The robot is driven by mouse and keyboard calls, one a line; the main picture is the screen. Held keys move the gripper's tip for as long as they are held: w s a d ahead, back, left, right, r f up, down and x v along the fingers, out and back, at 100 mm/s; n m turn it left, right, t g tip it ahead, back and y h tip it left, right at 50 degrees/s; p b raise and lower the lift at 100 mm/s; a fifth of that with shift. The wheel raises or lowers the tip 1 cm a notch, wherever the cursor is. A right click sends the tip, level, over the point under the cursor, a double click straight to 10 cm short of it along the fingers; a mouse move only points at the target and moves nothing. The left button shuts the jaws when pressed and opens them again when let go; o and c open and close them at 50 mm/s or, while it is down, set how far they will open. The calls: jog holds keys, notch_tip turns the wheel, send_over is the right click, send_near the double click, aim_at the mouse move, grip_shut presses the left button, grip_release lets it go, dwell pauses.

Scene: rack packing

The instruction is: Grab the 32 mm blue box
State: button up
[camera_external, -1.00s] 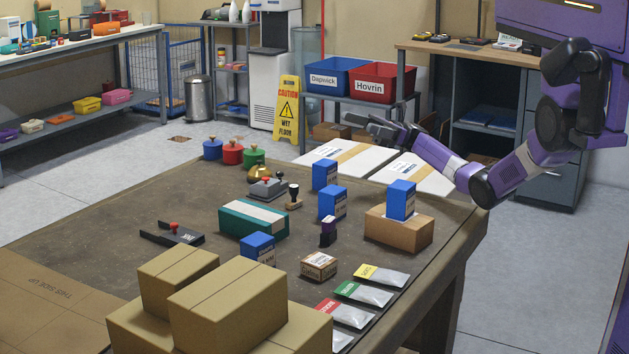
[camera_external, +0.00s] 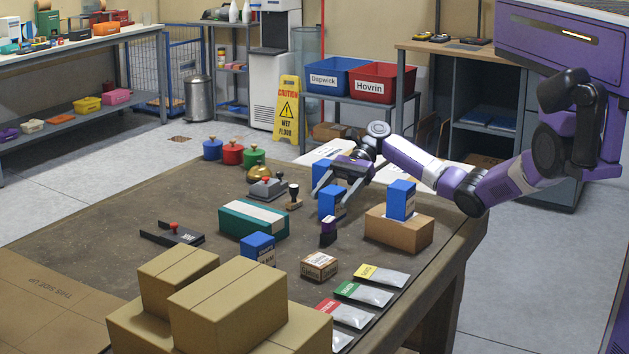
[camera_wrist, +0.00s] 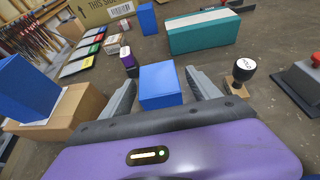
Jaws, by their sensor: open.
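Several blue boxes stand on the brown table; their size marks are too small to read. One blue box (camera_external: 332,204) in the middle also shows in the wrist view (camera_wrist: 160,84), between my fingers. My gripper (camera_external: 334,195) is open over this box, one finger on either side, not closed on it. Another blue box (camera_external: 320,170) is partly hidden behind my gripper. A third (camera_external: 401,200) stands on a cardboard box (camera_external: 398,232) and is at the left in the wrist view (camera_wrist: 25,88). A further blue box (camera_external: 257,248) stands nearer the front, at the top of the wrist view (camera_wrist: 147,18).
A dark purple-topped stamp (camera_external: 328,232) stands just in front of the middle box. Packets (camera_external: 362,293) and large cartons (camera_external: 228,305) occupy the front. The left table area is mostly clear.

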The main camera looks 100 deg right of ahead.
aim_at(326, 203)
jog(key=x, duration=0.3)
jog(key=shift+w+a+f, duration=0.1)
grip_shut()
